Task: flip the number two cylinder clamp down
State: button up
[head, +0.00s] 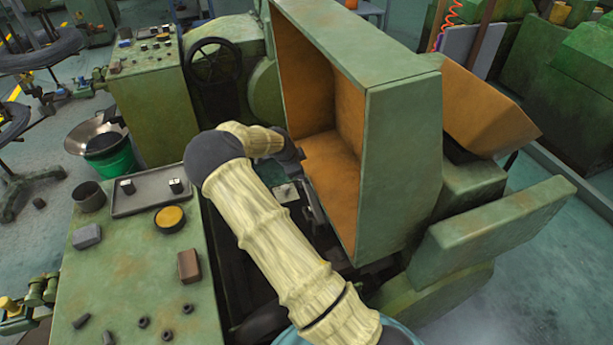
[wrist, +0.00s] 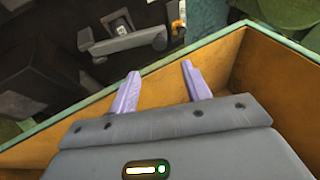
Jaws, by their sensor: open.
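My gripper (wrist: 158,82) shows in the wrist view with its two pale purple fingers apart and nothing between them. Beyond the fingertips, in the dark machine interior, is a grey bar-like part (wrist: 125,42) with rounded ends and a small light block on it. It may be a cylinder clamp, but I cannot read any number, nor tell whether it is up or down. The fingers are apart from it. In the head view my arm reaches into the machine beside the open hood, and the gripper is mostly hidden. A small pale plate (head: 285,192) shows below the arm's end.
The tall green hood (head: 400,165) with an orange inside stands right of my arm; its rim (wrist: 275,38) is close to the gripper. A green bench (head: 130,265) at left holds a tray (head: 150,198), a yellow-topped tin (head: 170,218) and small loose parts.

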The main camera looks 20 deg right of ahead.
aim_at(307, 179)
jog(key=p+x, duration=0.3)
jog(key=x, duration=0.8)
jog(key=shift+w+d+f, duration=0.1)
jog(key=shift+f, duration=0.2)
grip_shut()
